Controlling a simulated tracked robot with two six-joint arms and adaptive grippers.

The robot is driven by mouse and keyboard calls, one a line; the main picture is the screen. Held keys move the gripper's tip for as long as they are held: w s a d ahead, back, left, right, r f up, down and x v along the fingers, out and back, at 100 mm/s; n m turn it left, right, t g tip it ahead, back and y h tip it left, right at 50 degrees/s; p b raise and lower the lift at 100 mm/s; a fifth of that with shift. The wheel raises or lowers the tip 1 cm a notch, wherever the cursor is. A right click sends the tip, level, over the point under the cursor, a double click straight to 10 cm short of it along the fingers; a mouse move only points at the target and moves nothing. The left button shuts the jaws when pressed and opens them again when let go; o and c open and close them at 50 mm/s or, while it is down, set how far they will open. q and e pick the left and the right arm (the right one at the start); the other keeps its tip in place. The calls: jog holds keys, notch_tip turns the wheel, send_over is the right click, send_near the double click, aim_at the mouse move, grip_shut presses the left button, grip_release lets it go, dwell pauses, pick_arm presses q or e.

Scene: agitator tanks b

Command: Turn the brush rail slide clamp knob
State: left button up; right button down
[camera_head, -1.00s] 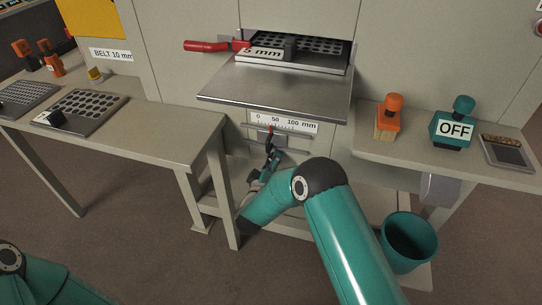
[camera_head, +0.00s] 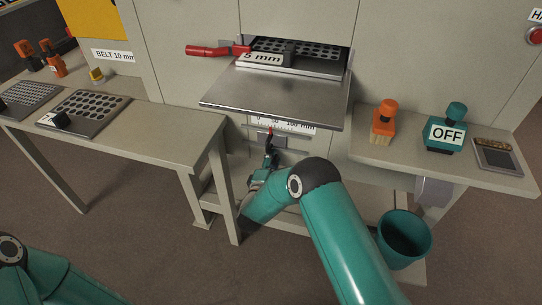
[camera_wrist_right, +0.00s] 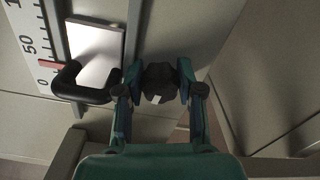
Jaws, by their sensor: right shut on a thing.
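In the right wrist view the dark slide clamp knob (camera_wrist_right: 159,82), with a small white mark on it, sits between the fingertips of my right gripper (camera_wrist_right: 158,80). The fingers close on it from both sides. Beside it are a metal slide plate (camera_wrist_right: 95,52), a black handle (camera_wrist_right: 80,88) and a red pointer (camera_wrist_right: 47,64) near 0 on the scale (camera_wrist_right: 28,40). My left gripper is out of view.
A metal shelf (camera_head: 275,100) overhangs the clamp area. A teal bin (camera_head: 404,240) stands below.

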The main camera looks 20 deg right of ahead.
jog(key=n, duration=0.3)
jog(key=shift+w+a+r, duration=0.1)
jog(key=shift+a, duration=0.1)
jog(key=shift+r+n+p, duration=0.1)
jog(key=shift+n+p, duration=0.45)
jog(key=shift+n, duration=1.45)
